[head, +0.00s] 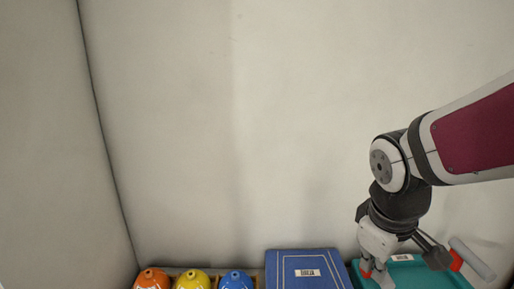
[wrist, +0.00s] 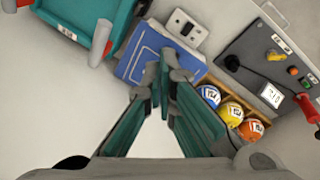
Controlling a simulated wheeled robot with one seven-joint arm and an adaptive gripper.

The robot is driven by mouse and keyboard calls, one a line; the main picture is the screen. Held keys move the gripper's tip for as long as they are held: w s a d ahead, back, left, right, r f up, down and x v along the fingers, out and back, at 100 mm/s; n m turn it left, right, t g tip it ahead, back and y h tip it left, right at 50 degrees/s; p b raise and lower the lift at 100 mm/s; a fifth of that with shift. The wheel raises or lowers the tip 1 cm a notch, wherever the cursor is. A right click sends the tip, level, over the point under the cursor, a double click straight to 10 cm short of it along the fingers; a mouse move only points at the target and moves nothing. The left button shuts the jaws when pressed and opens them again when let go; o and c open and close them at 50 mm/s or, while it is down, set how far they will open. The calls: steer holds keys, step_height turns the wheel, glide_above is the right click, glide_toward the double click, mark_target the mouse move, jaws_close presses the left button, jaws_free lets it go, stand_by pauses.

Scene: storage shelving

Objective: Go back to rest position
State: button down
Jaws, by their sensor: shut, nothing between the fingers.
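My gripper (head: 376,274) hangs pointing down at the lower right of the head view, in front of the left part of a teal tray and beside a blue box. In the wrist view its fingers (wrist: 166,72) come together at the tips over the blue box, with nothing held between them. My arm reaches in from the right edge of the head view.
The blue box (head: 305,270) has a white label. The teal tray (head: 425,275) stands to its right. Orange (head: 152,279), yellow (head: 192,280) and blue (head: 236,280) balls sit in a wooden box. A control panel (wrist: 262,70) shows in the wrist view. The wall above is bare.

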steer(key=s+a+r+m+t+y, duration=0.1)
steer(key=s+r+m+t, duration=0.2)
steer(key=s+r+m, duration=0.3)
steer(key=s+r, duration=0.2)
steer(key=s, duration=0.1)
steer(key=shift+a+r+y, duration=0.3)
steer(key=shift+a, duration=0.05)
